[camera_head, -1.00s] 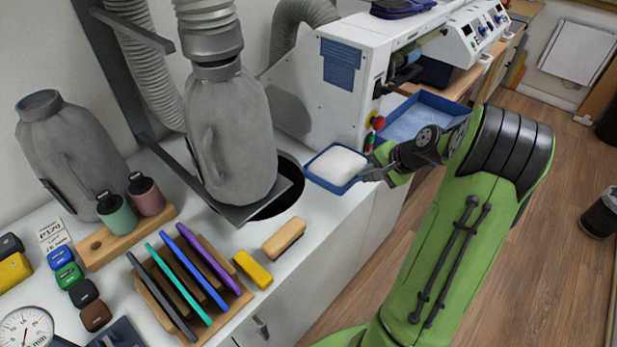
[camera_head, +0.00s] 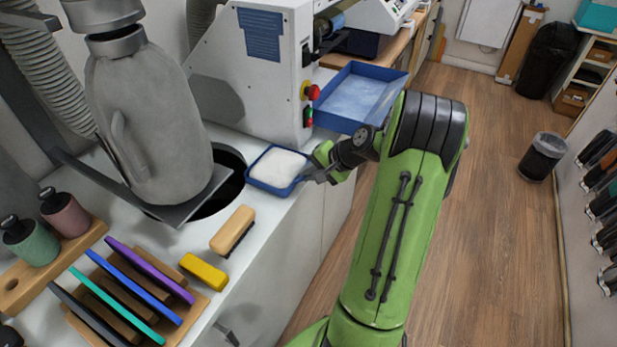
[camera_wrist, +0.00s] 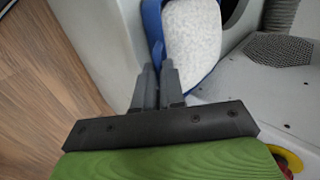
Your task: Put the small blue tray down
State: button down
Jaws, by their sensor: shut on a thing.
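The small blue tray (camera_head: 268,188) holds a white, rounded, grainy mass (camera_head: 276,165). It sits over the counter's right edge, in front of the white machine, and looks about level. My gripper (camera_head: 307,177) is shut on the tray's right rim, reaching in from the right. In the wrist view the gripper's fingers (camera_wrist: 158,75) close on the tray's blue rim (camera_wrist: 152,25), with the white mass beyond. I cannot tell whether the tray's underside touches the counter.
A round dark hole under a grey canister (camera_head: 150,125) lies left of the tray. A wooden brush (camera_head: 232,229) and a yellow block (camera_head: 203,271) lie nearer on the counter (camera_head: 262,220). The white machine (camera_head: 255,90) stands behind, with a larger blue tray (camera_head: 361,95) at its right.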

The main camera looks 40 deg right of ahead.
jog(key=shift+f, duration=0.1)
jog(key=c, duration=1.2)
grip_release()
jog(key=shift+f, duration=0.1)
jog(key=shift+c, duration=0.2)
